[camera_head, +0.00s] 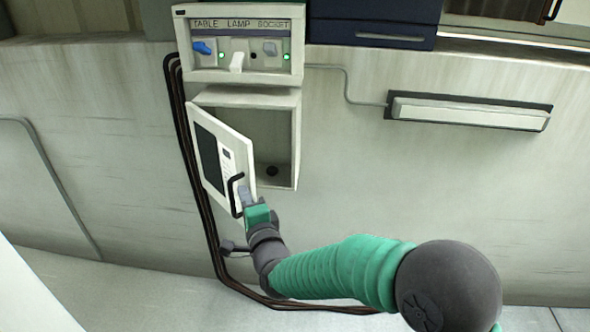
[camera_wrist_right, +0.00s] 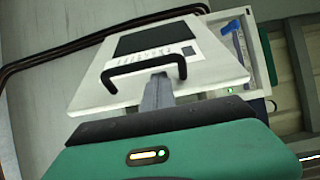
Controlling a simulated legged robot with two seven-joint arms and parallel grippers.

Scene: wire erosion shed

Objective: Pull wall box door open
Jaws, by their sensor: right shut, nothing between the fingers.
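The wall box (camera_head: 272,140) hangs on the wall with its white door (camera_head: 213,150) swung part way open to the left. I see into the box, and a dark round spot shows low inside. The door has a dark panel and a black bar handle (camera_head: 235,196). My right gripper (camera_head: 245,194) is at the door's lower right edge, beside the handle. In the right wrist view the shut fingers (camera_wrist_right: 157,88) point at the door (camera_wrist_right: 205,65), at the handle (camera_wrist_right: 143,68). I cannot tell whether they touch it. My left gripper is not in view.
A switch panel (camera_head: 240,75) labelled TABLE, LAMP, SOCKET sits just above the box. Black cables (camera_head: 183,145) run down the wall left of the door. A long light fixture (camera_head: 470,112) is on the wall at right. A dark blue case (camera_head: 372,32) stands above.

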